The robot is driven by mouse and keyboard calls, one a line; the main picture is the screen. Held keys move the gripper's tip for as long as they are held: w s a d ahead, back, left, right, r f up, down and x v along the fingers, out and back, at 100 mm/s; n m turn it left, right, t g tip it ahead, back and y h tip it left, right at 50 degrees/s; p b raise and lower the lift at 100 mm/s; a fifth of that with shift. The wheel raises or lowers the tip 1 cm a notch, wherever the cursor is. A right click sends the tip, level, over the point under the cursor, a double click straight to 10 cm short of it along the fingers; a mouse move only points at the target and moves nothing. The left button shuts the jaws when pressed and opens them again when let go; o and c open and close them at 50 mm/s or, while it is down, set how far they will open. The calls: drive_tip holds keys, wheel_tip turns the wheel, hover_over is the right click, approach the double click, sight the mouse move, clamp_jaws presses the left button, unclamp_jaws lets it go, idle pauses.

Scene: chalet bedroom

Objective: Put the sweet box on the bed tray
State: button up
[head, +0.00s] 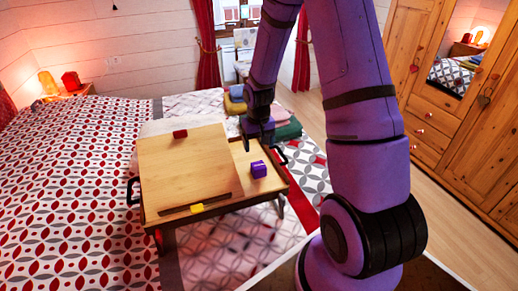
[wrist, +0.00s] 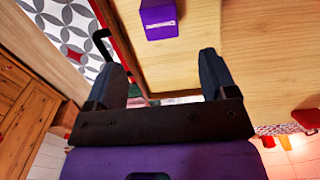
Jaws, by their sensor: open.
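The wooden bed tray (head: 232,203) stands on the bed, with a tilted board (head: 180,165) over its left part. A small purple box (head: 258,169), perhaps the sweet box, sits on the tray's flat right part. In the wrist view the purple box (wrist: 158,20) shows white lettering too small to read, ahead of my fingertips and apart from them. My gripper (wrist: 163,78) is open and empty. In the head view my gripper (head: 258,136) is above the tray's back right part, behind the purple box.
A red block (head: 180,134) is at the board's top edge and a yellow block (head: 197,208) at its lower ledge. Black handles (head: 132,192) stick out at the tray's sides. Folded cloths (head: 287,130) lie behind. A wooden wardrobe (head: 440,110) stands at right.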

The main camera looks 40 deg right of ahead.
drive_tip(key=s+a+r+n+t, duration=0.1)
drive_tip(key=s+a+r, duration=0.2)
drive_tip(key=r, duration=0.7)
drive_tip(key=s+a+r+t, duration=0.1)
drive_tip(key=s+a+r, duration=0.2)
drive_tip(key=r, duration=0.8)
drive_tip(key=s+a+r+n+t, duration=0.1)
drive_tip(key=s+a+r, duration=0.2)
drive_tip(key=s+r, duration=0.3)
drive_tip(key=s+a+r+n+t, duration=0.1)
drive_tip(key=s+r, duration=0.5)
drive_tip(key=s, duration=0.6)
drive_tip(key=shift+s+a+t, duration=0.25)
drive_tip(key=shift+a+t, duration=0.35)
drive_tip(key=shift+a, duration=0.3)
